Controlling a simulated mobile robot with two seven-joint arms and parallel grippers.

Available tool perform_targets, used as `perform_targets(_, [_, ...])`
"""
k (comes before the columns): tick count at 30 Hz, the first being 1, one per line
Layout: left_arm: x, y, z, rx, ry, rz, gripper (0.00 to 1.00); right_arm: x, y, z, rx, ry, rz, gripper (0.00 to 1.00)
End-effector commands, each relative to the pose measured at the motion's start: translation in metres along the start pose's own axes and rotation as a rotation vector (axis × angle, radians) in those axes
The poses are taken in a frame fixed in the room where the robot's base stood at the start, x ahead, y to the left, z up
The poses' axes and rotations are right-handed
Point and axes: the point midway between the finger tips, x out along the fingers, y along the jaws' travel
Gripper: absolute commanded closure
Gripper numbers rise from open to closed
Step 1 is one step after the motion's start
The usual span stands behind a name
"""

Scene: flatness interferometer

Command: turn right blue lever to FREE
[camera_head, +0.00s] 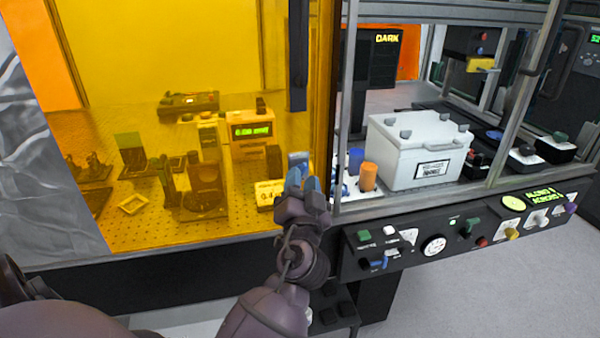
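A small blue lever (378,264) sits low on the left part of the dark control panel (410,262), below a green and a white control. Its label is too small to read. My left gripper (303,184) is up and to the left of this lever, in front of the amber window's lower right corner. Its two blue-tipped fingers point up with a narrow gap between them, and I see nothing held. It is apart from the lever in the picture. My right gripper is not in view.
A round dial (433,246), several coloured knobs and a lit green display (532,197) are on the panel. Above it, a white lidded box (418,150) stands behind a metal frame. The amber window (180,60) covers instruments on the left. Grey floor (480,300) is clear below right.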

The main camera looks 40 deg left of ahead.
Motion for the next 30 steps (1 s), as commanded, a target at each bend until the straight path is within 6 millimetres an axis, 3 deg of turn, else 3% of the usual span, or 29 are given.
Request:
perform_targets(5, [0.0110, -0.0003, -0.0003, -0.001, 0.000, 0.000, 0.65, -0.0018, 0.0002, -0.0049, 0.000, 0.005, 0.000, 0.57])
perform_targets(14, [0.0122, 0.0003, 0.0007, 0.000, -0.001, 0.001, 0.65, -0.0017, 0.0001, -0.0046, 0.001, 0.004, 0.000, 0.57])
perform_targets(21, [0.0121, 0.0002, 0.0005, 0.000, -0.001, 0.001, 1.00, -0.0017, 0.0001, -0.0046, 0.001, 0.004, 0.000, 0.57])
perform_targets(30, [0.0125, -0.0005, -0.0004, 0.008, 0.000, 0.003, 1.00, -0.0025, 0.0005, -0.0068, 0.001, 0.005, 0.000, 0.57])
